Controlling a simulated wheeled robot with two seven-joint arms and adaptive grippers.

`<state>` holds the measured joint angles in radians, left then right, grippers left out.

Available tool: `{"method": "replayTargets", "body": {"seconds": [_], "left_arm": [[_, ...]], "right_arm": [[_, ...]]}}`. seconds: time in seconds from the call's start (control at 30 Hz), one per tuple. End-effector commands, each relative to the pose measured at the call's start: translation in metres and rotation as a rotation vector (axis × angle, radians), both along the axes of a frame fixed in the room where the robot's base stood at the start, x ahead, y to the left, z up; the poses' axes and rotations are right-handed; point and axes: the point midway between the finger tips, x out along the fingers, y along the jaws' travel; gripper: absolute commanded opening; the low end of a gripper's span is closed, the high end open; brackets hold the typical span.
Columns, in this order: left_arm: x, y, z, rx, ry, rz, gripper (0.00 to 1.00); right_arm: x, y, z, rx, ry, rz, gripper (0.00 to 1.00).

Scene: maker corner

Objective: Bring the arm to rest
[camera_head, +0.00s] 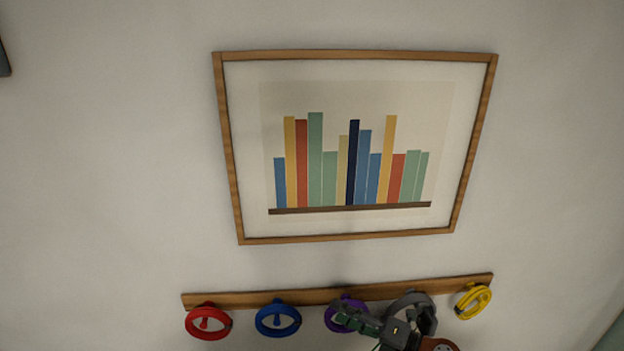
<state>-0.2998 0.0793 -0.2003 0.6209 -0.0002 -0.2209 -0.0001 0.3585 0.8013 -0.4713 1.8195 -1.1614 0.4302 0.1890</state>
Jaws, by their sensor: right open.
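My right gripper (358,321) is at the bottom of the head view, right of centre, and is open. It overlaps a purple ring (336,312) that hangs on the wooden rail (245,299). I cannot tell whether the gripper touches the ring or is only in front of it. Nothing is clearly seen held in it. The rest of the right arm is cut off by the bottom edge. My left gripper is not in view.
A red ring (190,326), a blue ring (262,324) and a yellow ring (485,301) hang along the rail. A dark grey rounded thing (415,298) is close beside my right gripper. A framed picture (355,241) hangs above.

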Motion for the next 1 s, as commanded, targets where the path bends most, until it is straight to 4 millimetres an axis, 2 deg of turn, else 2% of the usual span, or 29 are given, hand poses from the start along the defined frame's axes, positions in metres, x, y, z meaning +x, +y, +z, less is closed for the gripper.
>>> {"method": "replayTargets", "body": {"seconds": [0.07,0.13,0.2,0.27,0.3,0.37,0.4,0.47,0.5,0.6,0.7,0.8,1.0], "left_arm": [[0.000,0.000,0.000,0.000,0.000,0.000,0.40],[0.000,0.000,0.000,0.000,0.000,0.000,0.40],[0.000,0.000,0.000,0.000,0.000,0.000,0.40],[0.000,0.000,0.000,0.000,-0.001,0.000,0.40],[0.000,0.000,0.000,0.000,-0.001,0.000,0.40],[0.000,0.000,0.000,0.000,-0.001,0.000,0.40],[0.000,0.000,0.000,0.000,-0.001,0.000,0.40],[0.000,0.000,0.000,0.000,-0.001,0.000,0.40],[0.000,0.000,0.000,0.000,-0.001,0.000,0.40],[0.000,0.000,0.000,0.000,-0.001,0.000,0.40],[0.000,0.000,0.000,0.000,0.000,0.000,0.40],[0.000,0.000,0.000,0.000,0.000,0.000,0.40],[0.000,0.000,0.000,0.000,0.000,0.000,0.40]], "right_arm": [[0.002,-0.015,0.020,0.208,0.039,-0.124,0.53],[0.009,-0.042,0.033,0.386,0.088,-0.261,0.53],[0.013,-0.080,0.033,0.549,0.156,-0.412,0.53],[0.014,-0.117,0.021,0.676,0.229,-0.550,0.53],[0.012,-0.143,0.009,0.753,0.284,-0.645,0.53],[0.005,-0.179,-0.017,0.850,0.371,-0.786,0.53],[-0.003,-0.200,-0.035,0.905,0.431,-0.874,0.53],[-0.018,-0.228,-0.066,0.973,0.522,-0.999,0.53],[-0.031,-0.243,-0.087,1.010,0.583,-1.078,0.53],[-0.070,-0.273,-0.141,1.083,0.745,-1.267,0.53],[-0.118,-0.290,-0.192,1.127,0.912,-1.438,0.53],[-0.166,-0.296,-0.231,1.145,1.066,-1.574,0.53],[-0.237,-0.291,-0.276,1.139,1.287,-1.741,0.53]]}}
